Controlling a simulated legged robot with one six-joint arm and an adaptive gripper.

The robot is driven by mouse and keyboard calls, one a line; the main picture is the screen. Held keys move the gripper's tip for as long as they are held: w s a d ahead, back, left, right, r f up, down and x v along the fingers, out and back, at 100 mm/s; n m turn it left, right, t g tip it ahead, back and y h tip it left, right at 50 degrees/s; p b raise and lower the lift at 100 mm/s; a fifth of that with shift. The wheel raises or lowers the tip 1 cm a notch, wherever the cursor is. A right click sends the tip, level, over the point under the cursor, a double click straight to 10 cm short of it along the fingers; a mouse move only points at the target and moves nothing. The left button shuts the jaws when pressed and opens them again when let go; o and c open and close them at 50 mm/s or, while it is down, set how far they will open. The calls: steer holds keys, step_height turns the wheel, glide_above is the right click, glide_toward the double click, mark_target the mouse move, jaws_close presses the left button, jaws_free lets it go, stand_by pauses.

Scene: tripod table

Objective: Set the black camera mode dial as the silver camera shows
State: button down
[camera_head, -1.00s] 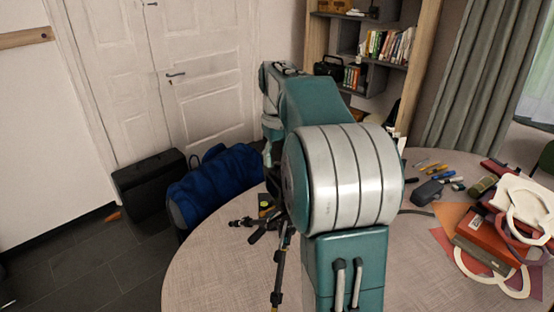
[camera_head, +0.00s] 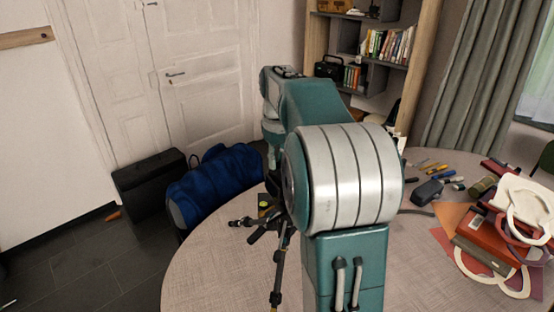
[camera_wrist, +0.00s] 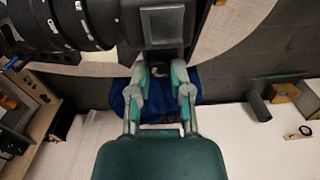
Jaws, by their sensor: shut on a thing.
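In the wrist view, the black camera (camera_wrist: 112,22) fills the top of the picture, with its ribbed lens (camera_wrist: 60,25) pointing left and a square grey panel (camera_wrist: 162,26) on its body. My gripper (camera_wrist: 164,68) reaches up to the camera's lower edge. Its two fingers are a little apart and shut on a small part there, taken to be the mode dial; the fingertips and camera body mostly hide it, and its mark cannot be read. In the head view my arm hides the camera and gripper. I cannot make out a silver camera in either current view.
A red box (camera_head: 490,238), white handles and several small tools lie on the table's right. A blue padded seat (camera_head: 215,185) and black case (camera_head: 148,187) stand behind.

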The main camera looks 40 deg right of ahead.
steer(key=shift+n, duration=3)
steer(key=c, duration=0.5)
jaws_free()
steer(key=shift+c, duration=0.2)
